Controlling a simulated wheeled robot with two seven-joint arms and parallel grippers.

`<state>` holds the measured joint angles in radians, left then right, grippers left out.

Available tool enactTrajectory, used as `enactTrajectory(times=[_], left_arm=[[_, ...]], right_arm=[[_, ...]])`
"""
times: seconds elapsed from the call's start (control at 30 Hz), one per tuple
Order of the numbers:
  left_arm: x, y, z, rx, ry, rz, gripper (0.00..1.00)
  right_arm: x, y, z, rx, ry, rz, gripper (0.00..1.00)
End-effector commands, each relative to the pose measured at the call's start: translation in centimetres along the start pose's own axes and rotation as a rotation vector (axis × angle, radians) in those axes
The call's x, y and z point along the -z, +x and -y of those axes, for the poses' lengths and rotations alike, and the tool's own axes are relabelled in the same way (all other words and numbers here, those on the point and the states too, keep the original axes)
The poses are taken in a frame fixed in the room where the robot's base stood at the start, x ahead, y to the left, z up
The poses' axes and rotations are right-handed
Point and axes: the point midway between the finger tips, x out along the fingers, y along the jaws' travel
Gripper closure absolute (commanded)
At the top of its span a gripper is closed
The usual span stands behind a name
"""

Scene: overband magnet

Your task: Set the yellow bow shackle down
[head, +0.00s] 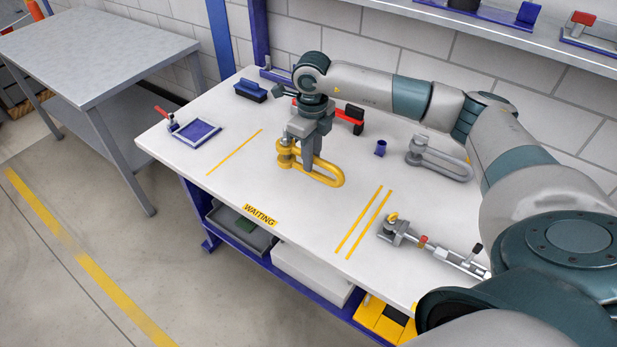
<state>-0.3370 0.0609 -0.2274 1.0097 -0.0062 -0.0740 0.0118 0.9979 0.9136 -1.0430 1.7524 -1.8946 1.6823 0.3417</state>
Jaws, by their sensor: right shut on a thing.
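The yellow bow shackle (326,176) is at the middle of the white workbench, behind the WAITING label (260,214). It lies flat, at or very close to the bench top; I cannot tell whether it touches. The bow of the shackle points right. The gripper fingers hide part of the pin end. My left gripper is not in view.
A grey shackle (440,160) and a small blue cup (380,148) stand to the right. A metal tool (432,247) lies at the front right. Bench around the label is clear.

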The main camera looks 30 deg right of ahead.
Motion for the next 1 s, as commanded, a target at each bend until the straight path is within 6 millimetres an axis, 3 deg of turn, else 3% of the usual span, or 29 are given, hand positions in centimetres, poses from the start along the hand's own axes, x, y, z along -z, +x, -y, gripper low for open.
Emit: enactTrajectory(times=[0.3,0.77,1.0], left_arm=[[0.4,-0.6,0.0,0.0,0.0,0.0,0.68],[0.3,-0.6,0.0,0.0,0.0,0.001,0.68],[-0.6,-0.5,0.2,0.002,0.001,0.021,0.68]], right_arm=[[-0.1,-1.3,0.0,0.001,0.0,0.003,1.0],[-0.1,-1.4,-0.1,0.0,-0.007,0.002,1.0],[-0.1,-1.8,-1.5,-0.003,-0.16,0.004,1.0]])
